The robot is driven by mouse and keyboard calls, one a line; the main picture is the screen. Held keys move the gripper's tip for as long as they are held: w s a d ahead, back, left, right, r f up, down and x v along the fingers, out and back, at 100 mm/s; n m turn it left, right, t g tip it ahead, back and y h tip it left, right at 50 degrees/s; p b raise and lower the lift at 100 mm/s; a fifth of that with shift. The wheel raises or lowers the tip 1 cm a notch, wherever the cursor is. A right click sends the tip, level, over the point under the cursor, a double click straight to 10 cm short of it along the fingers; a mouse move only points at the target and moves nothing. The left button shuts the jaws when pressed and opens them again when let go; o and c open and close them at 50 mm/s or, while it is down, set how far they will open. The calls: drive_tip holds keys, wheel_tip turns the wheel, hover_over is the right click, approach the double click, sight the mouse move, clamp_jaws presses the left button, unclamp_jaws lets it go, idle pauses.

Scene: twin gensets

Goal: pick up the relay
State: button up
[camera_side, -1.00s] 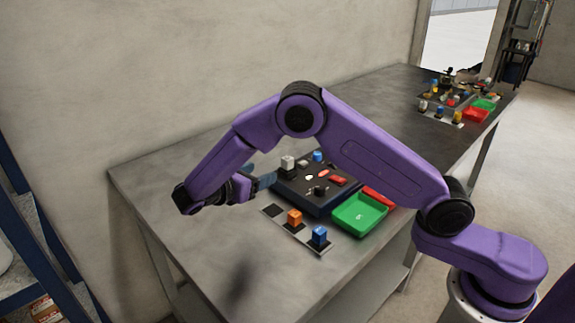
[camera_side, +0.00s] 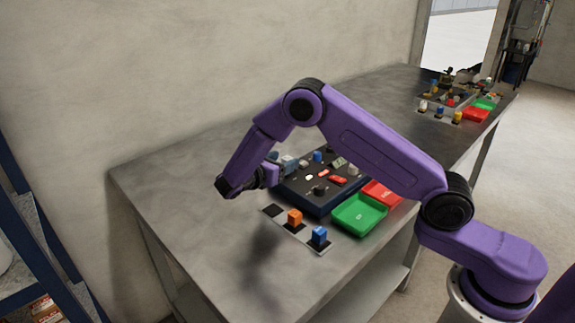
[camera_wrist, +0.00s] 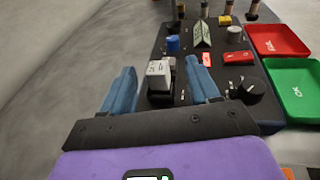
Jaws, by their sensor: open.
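The relay appears to be the pale grey-white block (camera_wrist: 158,74) with small dark marks on top. It stands upright in a black holder on the dark panel and also shows in the side view (camera_side: 289,163). My gripper (camera_wrist: 160,66) is open, with its blue fingers to the left and right of the relay in the wrist view. I see no finger touching it; the height gap is unclear. In the side view my gripper (camera_side: 273,163) is at the left edge of the panel, close beside the relay, its fingers partly hidden.
The dark panel (camera_side: 313,202) carries a blue block (camera_wrist: 173,44), red parts and a black knob (camera_wrist: 247,88). A green tray (camera_side: 360,214) and a red tray (camera_side: 382,194) lie to its right. Orange (camera_side: 294,217) and blue (camera_side: 319,236) blocks stand in front. The table's left is clear.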

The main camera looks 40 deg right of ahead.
sight(286, 159)
drive_tip(key=shift+x, duration=2.8)
drive_tip(key=shift+w+a+f, duration=0.1)
drive_tip(key=shift+w+f, duration=0.1)
drive_tip(key=c, duration=1.1)
